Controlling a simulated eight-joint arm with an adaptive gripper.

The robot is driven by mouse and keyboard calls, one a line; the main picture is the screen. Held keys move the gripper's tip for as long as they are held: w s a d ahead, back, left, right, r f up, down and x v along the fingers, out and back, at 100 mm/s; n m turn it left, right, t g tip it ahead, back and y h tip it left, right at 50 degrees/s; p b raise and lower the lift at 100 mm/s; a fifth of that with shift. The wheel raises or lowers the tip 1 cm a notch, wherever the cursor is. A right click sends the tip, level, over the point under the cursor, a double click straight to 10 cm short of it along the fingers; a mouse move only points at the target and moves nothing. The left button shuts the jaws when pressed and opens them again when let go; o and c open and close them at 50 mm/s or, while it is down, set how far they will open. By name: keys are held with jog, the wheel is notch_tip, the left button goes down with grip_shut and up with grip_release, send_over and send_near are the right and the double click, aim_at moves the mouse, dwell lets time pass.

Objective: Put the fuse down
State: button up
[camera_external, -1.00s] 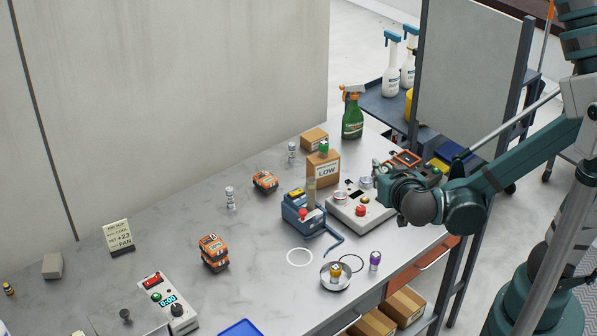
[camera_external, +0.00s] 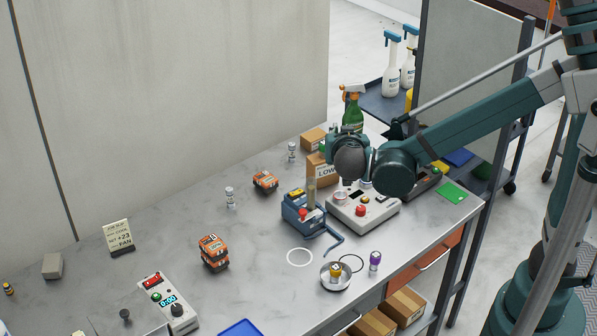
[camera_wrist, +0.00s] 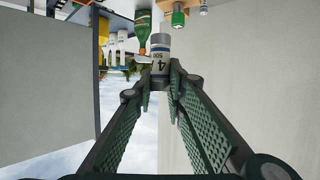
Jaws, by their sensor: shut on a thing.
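The fuse (camera_wrist: 160,60), a small pale cylinder with a grey cap and a printed "4", is held between my gripper's fingertips (camera_wrist: 159,84) in the wrist view. My gripper (camera_external: 345,145) is shut on it and raised above the back right of the bench in the external view. There, my wrist hides the fuse. Two similar pale cylinders stand upright on the bench, one left of centre (camera_external: 230,198) and one farther back (camera_external: 292,152).
A box marked LOW (camera_external: 322,172), a grey tester box (camera_external: 362,208), a blue device (camera_external: 303,212) and a green spray bottle (camera_external: 352,112) are close to my gripper. A green card (camera_external: 452,192) lies at the right edge. The left-centre bench (camera_external: 165,235) has bare room.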

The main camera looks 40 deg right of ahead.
jog(key=w+d+m, duration=0.1)
jog(key=w+d, duration=0.2)
jog(key=w, duration=0.7)
jog(key=m+g+h+p, duration=0.2)
jog(key=g+h, duration=0.1)
send_over(314, 134)
notch_tip(314, 134, down, 7)
jog(key=shift+s+f, duration=0.1)
jog(key=shift+f, duration=0.7)
jog(key=shift+f, duration=0.1)
notch_tip(314, 134, down, 6)
jog(key=b, duration=0.1)
jog(key=shift+b, duration=0.3)
jog(key=shift+f+b, duration=0.4)
jog(key=shift+f, duration=1.5)
